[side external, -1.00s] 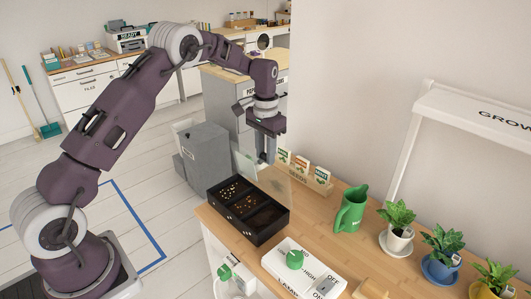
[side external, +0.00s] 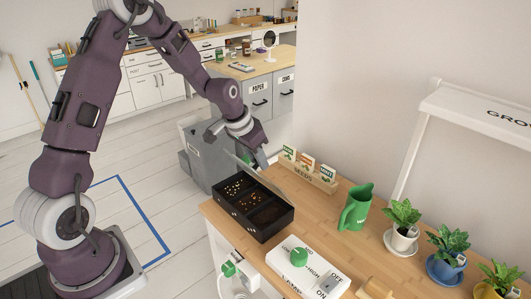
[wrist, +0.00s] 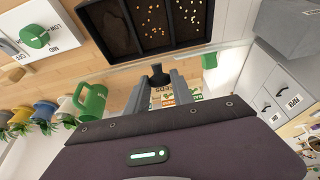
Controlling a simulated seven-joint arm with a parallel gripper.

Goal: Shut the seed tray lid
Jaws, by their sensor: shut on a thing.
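The seed tray (side external: 246,225) is a black box with three compartments of soil and seeds, near the desk's left end. It shows at the top of the wrist view (wrist: 150,53). Its clear lid (side external: 272,186) stands raised along the far side, leaning over the tray; its transparent edges are hard to make out. My gripper (side external: 262,163) is at the raised lid, behind the tray. In the wrist view its fingers (wrist: 158,90) are shut on the lid's dark knob (wrist: 158,74). The compartments are uncovered.
Seed packets in a wooden holder (side external: 309,172) stand just right of the lid. A green jug (side external: 356,208), potted plants (side external: 403,222) and a white control box with a green knob (side external: 307,270) are further right and in front. Grey cabinets stand behind.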

